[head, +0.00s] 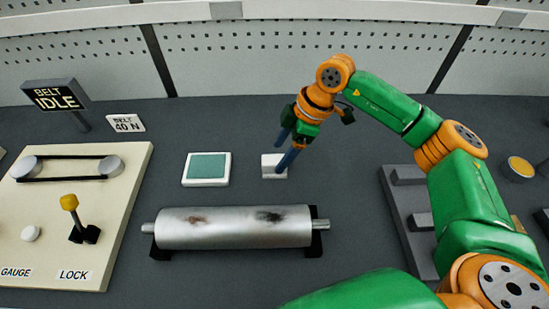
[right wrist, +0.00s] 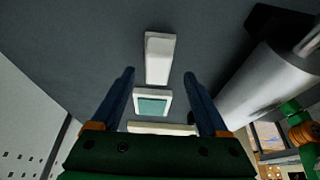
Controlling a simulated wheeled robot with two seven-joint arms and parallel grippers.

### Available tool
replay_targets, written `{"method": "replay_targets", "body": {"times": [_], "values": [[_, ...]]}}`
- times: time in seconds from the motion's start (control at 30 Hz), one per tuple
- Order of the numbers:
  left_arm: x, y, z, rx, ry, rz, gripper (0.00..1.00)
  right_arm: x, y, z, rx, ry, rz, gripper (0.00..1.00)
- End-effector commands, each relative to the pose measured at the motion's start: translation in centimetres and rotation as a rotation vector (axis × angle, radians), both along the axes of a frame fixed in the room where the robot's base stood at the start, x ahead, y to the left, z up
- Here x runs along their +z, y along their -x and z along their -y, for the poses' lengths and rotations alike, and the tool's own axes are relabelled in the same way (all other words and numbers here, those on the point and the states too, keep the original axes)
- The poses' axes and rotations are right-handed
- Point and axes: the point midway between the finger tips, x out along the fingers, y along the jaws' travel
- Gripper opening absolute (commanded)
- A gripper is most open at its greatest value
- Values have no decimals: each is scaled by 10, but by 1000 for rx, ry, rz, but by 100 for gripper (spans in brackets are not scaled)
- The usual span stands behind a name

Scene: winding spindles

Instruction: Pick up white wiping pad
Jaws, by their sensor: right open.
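The white wiping pad (head: 270,166) is a small white block on the dark table, right of the teal-topped square dish (head: 207,168) and behind the metal roller. In the right wrist view the pad (right wrist: 160,57) shows upright in the picture, just past the fingertips. My right gripper (head: 281,157) is open, its blue fingers pointing down over the pad and partly hiding it in the head view. In the right wrist view the gripper (right wrist: 160,76) has nothing between its fingertips. Whether the fingers touch the pad is unclear. My left gripper is not in view.
The silver roller (head: 235,228) with dark smudges lies on black supports in front. A cream panel (head: 118,215) with a belt and yellow-knobbed lever stands at left. A grey rack (head: 401,200) is at right. A perforated wall (head: 260,45) closes the back.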

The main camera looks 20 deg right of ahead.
Motion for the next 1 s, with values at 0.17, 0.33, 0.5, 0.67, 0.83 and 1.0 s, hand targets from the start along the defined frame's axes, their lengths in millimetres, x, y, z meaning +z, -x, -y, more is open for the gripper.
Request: {"method": "replay_targets", "body": {"times": [0.17,0.33,0.5,0.67,0.83,1.0], "values": [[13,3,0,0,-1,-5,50,-28,-5,-14,0,0,-3,78],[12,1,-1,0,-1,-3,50,-35,-6,-17,0,-1,0,78],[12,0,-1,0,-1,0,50,-35,-6,-17,0,-1,0,59],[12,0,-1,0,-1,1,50,-35,-6,-17,0,-1,0,15],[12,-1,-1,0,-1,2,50,-35,-6,-17,0,-1,0,0],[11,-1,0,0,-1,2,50,-34,-6,-17,0,-1,1,0]]}}
